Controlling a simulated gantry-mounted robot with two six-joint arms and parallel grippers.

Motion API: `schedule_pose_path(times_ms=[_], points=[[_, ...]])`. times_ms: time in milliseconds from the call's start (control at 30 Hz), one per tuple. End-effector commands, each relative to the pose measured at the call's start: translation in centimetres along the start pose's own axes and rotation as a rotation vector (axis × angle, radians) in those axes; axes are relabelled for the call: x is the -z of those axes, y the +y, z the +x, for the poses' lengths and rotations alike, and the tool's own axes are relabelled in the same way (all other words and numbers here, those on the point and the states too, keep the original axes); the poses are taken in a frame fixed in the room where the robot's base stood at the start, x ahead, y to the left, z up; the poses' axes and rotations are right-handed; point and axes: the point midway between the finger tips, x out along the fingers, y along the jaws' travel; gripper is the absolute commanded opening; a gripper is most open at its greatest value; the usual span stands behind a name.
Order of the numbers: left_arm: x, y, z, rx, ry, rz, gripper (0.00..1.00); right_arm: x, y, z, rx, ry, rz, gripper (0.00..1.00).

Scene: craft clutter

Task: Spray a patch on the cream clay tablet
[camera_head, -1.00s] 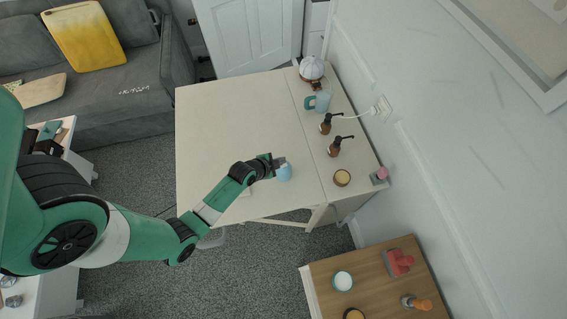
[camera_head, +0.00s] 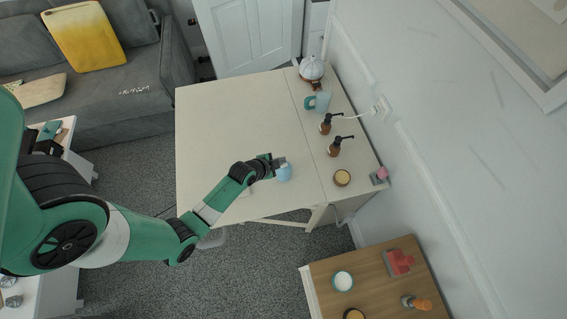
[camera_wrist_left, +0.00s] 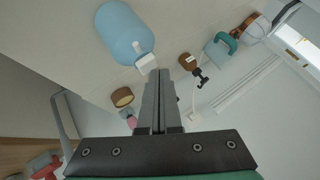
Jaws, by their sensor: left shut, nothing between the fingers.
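A light blue spray bottle (camera_head: 284,173) stands on the cream table near its front edge. In the left wrist view the bottle (camera_wrist_left: 122,30) is at the upper left, with its white nozzle (camera_wrist_left: 146,64) towards my fingers. My left gripper (camera_head: 279,162) is at the top of the bottle. Its fingers (camera_wrist_left: 157,76) are shut and empty, with the tips close beside the nozzle; I cannot tell if they touch it. I cannot make out the cream clay tablet for sure; a pale patch (camera_head: 246,192) shows partly behind my arm. My right gripper is not in view.
The left and middle of the table (camera_head: 225,125) are clear. A white wall borders the right.

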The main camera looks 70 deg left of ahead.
Motion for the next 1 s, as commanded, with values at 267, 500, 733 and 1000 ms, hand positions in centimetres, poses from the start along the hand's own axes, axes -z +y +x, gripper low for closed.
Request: schedule_pose_path(times_ms=[267,500,733,1000], points=[[0.0,0.0,0.0,0.0,0.0,0.0,0.0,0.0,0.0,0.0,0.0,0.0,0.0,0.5],[-0.37,0.37,0.51,0.0,0.0,0.0,0.0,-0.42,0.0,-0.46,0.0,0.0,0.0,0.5],[-0.46,0.46,0.63,0.0,0.0,0.0,0.0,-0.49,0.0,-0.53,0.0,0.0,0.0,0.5],[-0.27,0.27,0.32,-0.001,-0.001,0.0,0.0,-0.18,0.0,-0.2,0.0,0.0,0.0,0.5]])
